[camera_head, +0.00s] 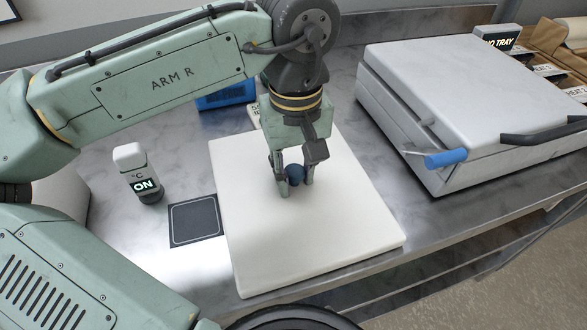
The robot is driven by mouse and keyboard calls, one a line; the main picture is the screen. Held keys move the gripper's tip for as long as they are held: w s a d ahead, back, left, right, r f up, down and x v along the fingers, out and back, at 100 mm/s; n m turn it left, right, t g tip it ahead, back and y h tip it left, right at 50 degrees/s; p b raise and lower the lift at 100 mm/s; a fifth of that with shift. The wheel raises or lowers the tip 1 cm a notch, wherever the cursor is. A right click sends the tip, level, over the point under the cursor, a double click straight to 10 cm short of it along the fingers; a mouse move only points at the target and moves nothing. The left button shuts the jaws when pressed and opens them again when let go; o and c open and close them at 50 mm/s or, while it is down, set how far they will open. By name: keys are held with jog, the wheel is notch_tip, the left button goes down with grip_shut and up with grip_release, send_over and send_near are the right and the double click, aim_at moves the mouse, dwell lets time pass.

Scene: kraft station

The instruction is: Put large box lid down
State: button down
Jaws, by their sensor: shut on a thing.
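A flat, white, roughly square slab (330,233), which looks like the large box lid, is in the middle of the head view. A dark blue round knob (296,175) shows near its middle. My gripper (295,178) points down over the slab, its fingers shut on the knob from both sides. The slab looks about level and its near edge reaches the counter's front edge. I cannot tell whether it touches the counter or hangs just above it. My arm and gripper hide part of its far edge.
The metal counter (95,245) carries a white device reading "ON" (137,175) and a dark square pad (195,221) at left. A blue object (225,96) is behind my arm. A large grey box-like unit (450,90) with a blue handle (445,158) stands right, beside labelled bins (555,72).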

aim_at(295, 171)
jog(key=shift+f, duration=0.1)
jog(key=c, duration=1.3)
grip_release()
notch_tip(295, 171, up, 12)
jog(key=b, duration=0.1)
